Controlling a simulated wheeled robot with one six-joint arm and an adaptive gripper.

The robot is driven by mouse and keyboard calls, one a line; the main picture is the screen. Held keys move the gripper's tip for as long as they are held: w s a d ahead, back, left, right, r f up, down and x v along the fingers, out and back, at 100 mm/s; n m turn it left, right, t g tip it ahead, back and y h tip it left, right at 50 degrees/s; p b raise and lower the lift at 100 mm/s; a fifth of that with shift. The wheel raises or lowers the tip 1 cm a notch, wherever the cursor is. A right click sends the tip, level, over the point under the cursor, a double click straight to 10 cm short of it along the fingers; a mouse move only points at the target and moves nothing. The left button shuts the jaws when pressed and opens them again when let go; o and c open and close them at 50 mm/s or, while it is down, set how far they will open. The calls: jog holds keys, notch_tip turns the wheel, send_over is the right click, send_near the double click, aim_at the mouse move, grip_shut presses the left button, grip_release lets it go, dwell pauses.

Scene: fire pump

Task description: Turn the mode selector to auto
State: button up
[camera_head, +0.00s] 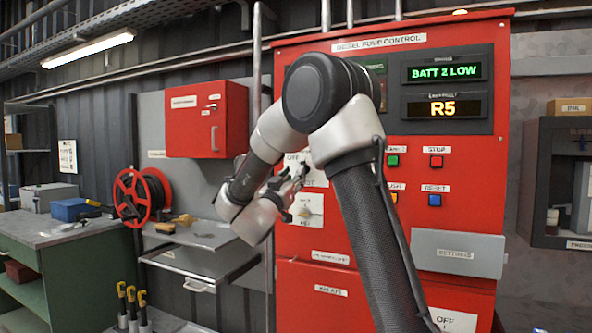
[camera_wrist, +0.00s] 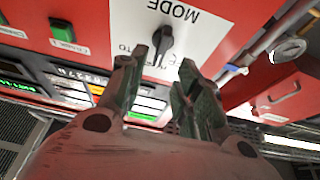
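The mode selector is a black knob (camera_wrist: 163,40) on a white plate (camera_wrist: 203,32) marked MODE. The wrist view shows it upside down, with the letters "TO" beside the left finger. The knob looks roughly upright in that view; which mark it points at is hard to tell. My gripper (camera_wrist: 163,60) is open, with one finger on each side of the space just short of the knob. I see no clear contact. In the head view, my gripper (camera_head: 290,178) is in front of the selector plate (camera_head: 316,177), and the knob is hidden.
The red pump panel (camera_head: 340,272) carries green (camera_head: 392,160), red (camera_head: 436,161) and blue (camera_head: 434,200) buttons right of my arm. Another selector plate (camera_head: 308,210) is just below my gripper. A red box (camera_head: 205,118) and hose reel (camera_head: 135,195) are left.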

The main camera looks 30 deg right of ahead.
jog(key=x, duration=0.6)
jog(key=shift+d, duration=0.1)
grip_shut()
